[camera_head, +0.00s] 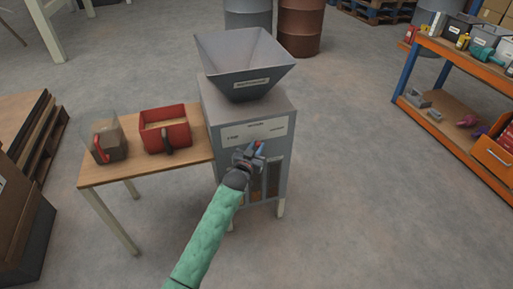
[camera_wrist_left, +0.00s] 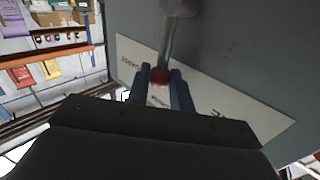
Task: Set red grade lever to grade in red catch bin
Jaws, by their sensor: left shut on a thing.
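The grey sack filler (camera_head: 208,110) stands mid-view in the head view, with a white label plate (camera_head: 240,134) on its front. My left gripper (camera_head: 257,150) is at this front, just below the plate. In the left wrist view, my left gripper (camera_wrist_left: 163,82) is shut on the red knob of the grade lever (camera_wrist_left: 160,73). The metal rod of the lever runs up from the knob in front of the plate. The lever setting cannot be told. The red catch bin (camera_head: 178,135) sits on the side table; its contents are unclear. My right gripper is not in view.
A clear jug (camera_head: 113,146) with a red handle and brown contents stands left of the bin on the wooden table (camera_head: 145,170). Grey hopper (camera_head: 240,65) tops the machine. An orange shelf (camera_head: 455,70) stands right. Floor between is clear.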

